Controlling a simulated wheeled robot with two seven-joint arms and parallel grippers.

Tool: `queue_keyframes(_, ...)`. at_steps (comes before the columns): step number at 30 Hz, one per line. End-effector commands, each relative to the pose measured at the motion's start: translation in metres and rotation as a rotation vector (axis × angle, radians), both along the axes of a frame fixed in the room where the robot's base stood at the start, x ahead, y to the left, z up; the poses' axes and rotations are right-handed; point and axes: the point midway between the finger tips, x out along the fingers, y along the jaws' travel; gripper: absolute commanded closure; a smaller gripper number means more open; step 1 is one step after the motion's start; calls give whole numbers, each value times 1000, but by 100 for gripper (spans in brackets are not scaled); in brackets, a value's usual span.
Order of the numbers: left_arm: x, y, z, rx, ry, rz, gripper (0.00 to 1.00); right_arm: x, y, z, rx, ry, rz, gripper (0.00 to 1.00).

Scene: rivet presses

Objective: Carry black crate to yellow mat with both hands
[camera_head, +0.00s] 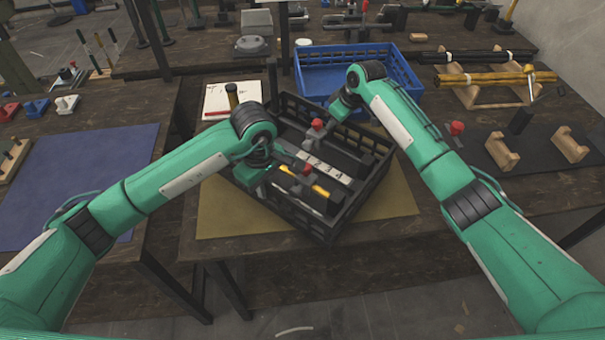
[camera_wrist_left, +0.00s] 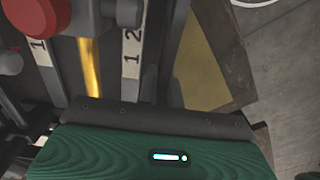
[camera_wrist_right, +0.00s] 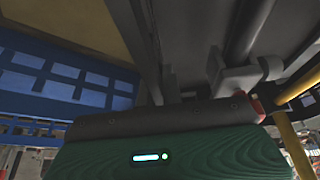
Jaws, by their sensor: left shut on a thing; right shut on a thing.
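The black crate (camera_head: 333,222) is turned at an angle over the yellow mat (camera_head: 225,210), its near corner reaching about the mat's front edge. I cannot tell whether it touches the mat. Inside are grey and red-knobbed parts, a numbered strip (camera_head: 322,168) and a yellow rod (camera_head: 320,191). My left gripper (camera_head: 262,178) is shut on the crate's left side. My right gripper (camera_head: 341,106) is shut on its far right side. Fingertips are mostly hidden. The left wrist view shows the strips (camera_wrist_left: 131,55), the rod (camera_wrist_left: 90,65) and the mat (camera_wrist_left: 198,70).
A blue crate (camera_head: 402,72) stands just behind the black crate and shows in the right wrist view (camera_wrist_right: 60,75). A paper sheet (camera_head: 222,98) lies behind left. A blue mat (camera_head: 85,175) covers the left table. Wooden stands (camera_head: 502,150) sit on the right.

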Motion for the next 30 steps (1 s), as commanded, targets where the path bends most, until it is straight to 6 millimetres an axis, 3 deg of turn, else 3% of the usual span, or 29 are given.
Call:
queue_keyframes(1, 0, 0, -2, 1, 2, 0, 89, 1, -1, -1, 0, -1, -1, 89)
queue_keyframes(4, 0, 0, -1, 1, 2, 0, 71, 0, -1, 0, 0, 0, -1, 71)
queue_keyframes(16, 1, 0, 9, 0, -3, 1, 71, 0, 0, 0, 0, 0, 0, 71)
queue_keyframes(30, 1, 0, 100, 0, -3, 1, 71, 0, 0, -1, 0, 0, 0, 71)
